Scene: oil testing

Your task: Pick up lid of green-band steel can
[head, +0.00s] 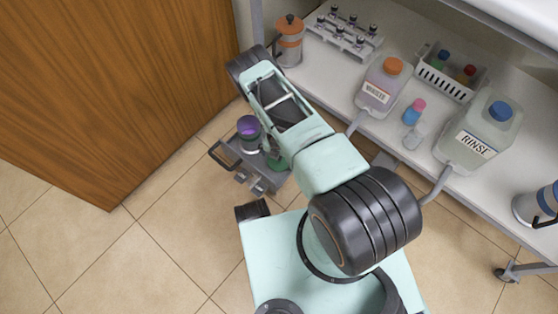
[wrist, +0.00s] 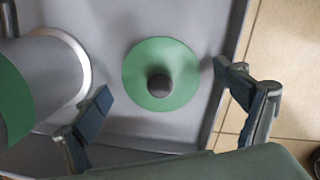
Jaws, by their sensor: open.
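The lid (wrist: 161,75), a flat green disc with a dark round knob, lies on a grey tray (wrist: 110,35) in the wrist view. A steel can (wrist: 55,75) with a green band is at the left of that view, apart from the lid and partly cut off. My gripper (wrist: 163,86) is open and empty, its two fingers on either side of the lid and apart from it. In the head view, my arm hides the gripper; a green part (head: 277,162) shows on the small grey cart (head: 226,155), but I cannot tell whether it is lid or can.
A can with a purple top (head: 248,128) stands on the cart. The shelf beside it holds an orange-topped can (head: 289,40), a vial rack (head: 343,32), a waste bottle (head: 381,85), a white basket (head: 448,74) and a rinse bottle (head: 478,135). A wooden panel (head: 110,80) stands left; tiled floor is clear.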

